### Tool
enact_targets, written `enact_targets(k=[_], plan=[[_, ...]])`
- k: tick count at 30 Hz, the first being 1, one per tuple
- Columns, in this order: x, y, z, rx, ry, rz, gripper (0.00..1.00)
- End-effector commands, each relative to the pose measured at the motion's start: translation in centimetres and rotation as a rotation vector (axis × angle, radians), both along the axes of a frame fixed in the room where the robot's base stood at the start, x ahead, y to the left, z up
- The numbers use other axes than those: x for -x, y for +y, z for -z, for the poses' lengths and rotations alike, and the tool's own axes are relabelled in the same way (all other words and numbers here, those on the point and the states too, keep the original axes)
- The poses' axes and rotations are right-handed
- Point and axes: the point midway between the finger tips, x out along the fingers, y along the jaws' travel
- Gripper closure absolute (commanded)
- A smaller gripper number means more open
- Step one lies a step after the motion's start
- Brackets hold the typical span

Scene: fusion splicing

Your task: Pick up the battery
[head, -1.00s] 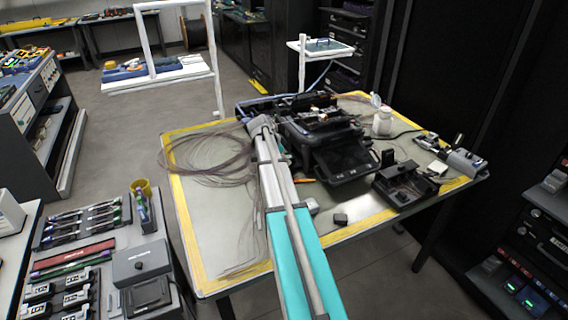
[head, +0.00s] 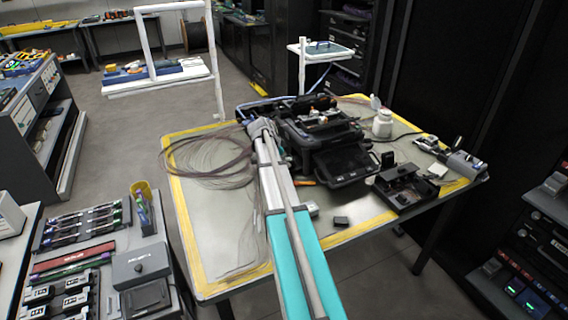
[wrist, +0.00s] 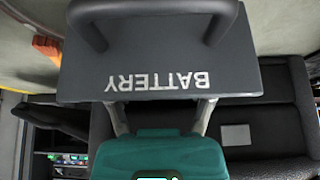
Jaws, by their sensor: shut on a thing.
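The battery (wrist: 160,75) is a dark grey block with the word BATTERY upside down in white and a black loop handle at the top of the wrist view. My gripper (wrist: 160,108) has a teal body below it, with two grey fingers reaching to the block's lower edge. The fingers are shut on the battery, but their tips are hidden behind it. In the head view my gripper (head: 262,128) is at the left side of the black fusion splicer (head: 325,135). The battery cannot be made out there.
Loose fibre coils (head: 205,158) lie on the yellow-edged table (head: 225,235) left of my arm. A white bottle (head: 382,124), a black tray unit (head: 402,188) and a small black block (head: 341,222) are to the right. The table's front area is mostly clear.

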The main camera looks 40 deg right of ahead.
Motion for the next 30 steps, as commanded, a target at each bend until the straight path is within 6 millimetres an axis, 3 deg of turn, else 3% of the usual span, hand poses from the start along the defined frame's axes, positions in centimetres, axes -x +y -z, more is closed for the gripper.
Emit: enact_targets(k=[17,28,30], plan=[[0.0,0.0,-0.7,0.0,0.0,0.001,0.93],[0.0,-0.1,-3.7,0.0,0.0,0.001,0.93],[0.9,0.4,-4.5,0.0,0.0,0.001,0.93]])
